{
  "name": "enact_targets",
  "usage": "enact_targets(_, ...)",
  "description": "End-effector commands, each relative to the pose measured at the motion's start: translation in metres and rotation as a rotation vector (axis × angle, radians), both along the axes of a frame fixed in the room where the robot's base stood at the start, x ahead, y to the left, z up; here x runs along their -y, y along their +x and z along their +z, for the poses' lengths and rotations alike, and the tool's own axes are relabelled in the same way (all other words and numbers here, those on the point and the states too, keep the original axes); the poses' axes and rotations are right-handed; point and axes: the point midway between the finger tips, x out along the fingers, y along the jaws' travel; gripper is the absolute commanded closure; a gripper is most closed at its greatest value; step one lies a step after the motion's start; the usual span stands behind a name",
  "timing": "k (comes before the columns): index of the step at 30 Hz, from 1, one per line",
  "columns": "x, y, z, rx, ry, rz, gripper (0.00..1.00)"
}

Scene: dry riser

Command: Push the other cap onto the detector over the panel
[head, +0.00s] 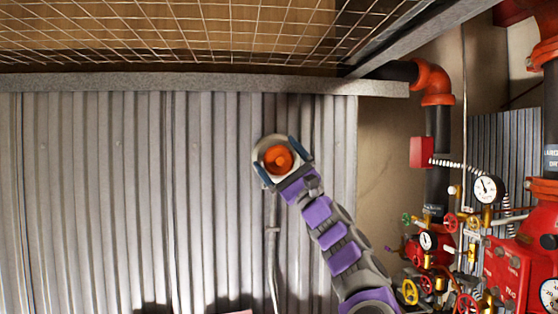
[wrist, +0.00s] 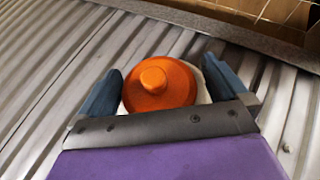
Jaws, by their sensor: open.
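An orange cap (head: 278,159) with a round knob sits over a pale round detector (head: 264,146) on the corrugated wall. My gripper (head: 281,160) is at the detector, its two blue fingers open on either side of the cap. In the wrist view the orange cap (wrist: 158,84) lies between the fingers of my gripper (wrist: 165,92), with a pale rim of the detector (wrist: 200,72) showing behind it. Whether the fingers touch the cap, and how far the cap is seated, I cannot tell.
Grey corrugated wall (head: 120,200) surrounds the detector, with a thin conduit (head: 272,245) running down from it. A metal beam (head: 180,82) and wire mesh (head: 200,25) are above. Red valves, gauges (head: 488,189) and pipes crowd the right side.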

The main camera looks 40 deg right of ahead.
Motion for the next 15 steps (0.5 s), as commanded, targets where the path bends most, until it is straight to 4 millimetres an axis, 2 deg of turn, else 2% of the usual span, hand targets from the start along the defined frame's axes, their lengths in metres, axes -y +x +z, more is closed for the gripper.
enact_targets(8, 0.005, -0.012, -0.011, 0.002, 0.005, -0.001, 0.0)
enact_targets(15, 0.012, -0.034, -0.037, 0.003, 0.004, 0.0, 0.0)
